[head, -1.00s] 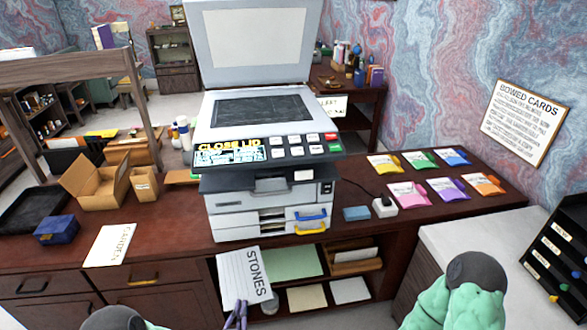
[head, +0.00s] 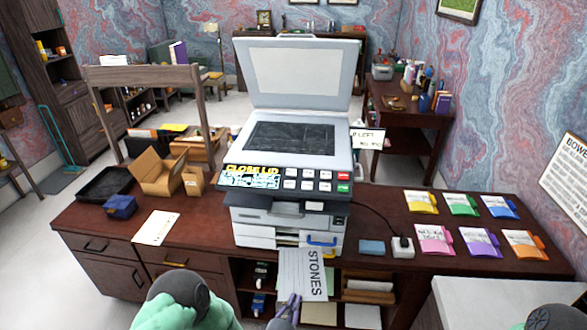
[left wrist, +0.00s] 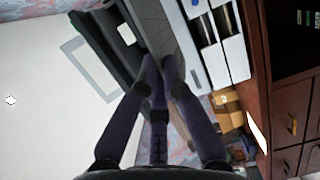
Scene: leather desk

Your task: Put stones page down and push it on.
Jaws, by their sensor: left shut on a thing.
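The stones page (head: 301,273), a white sheet with STONES printed sideways, hangs in front of the copier's lower trays. My left gripper (head: 288,306), with dark purple fingers, is shut on its lower edge. In the left wrist view the fingers (left wrist: 160,72) are close together at a grey lined strip, probably the page seen at a slant. The copier (head: 285,190) stands on the desk with its lid (head: 302,72) raised and its dark glass (head: 290,138) bare. Its display (head: 250,177) reads CLOSE LID. Beside it are several buttons, including a green one (head: 343,188) and a red one (head: 344,175). My right gripper is out of view.
Coloured packets (head: 463,225) lie right of the copier, near a white plug block (head: 402,248) and a blue pad (head: 371,247). Left are another page (head: 156,228), a blue box (head: 121,207) and an open carton (head: 160,172). Open shelves (head: 365,290) lie below the desktop.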

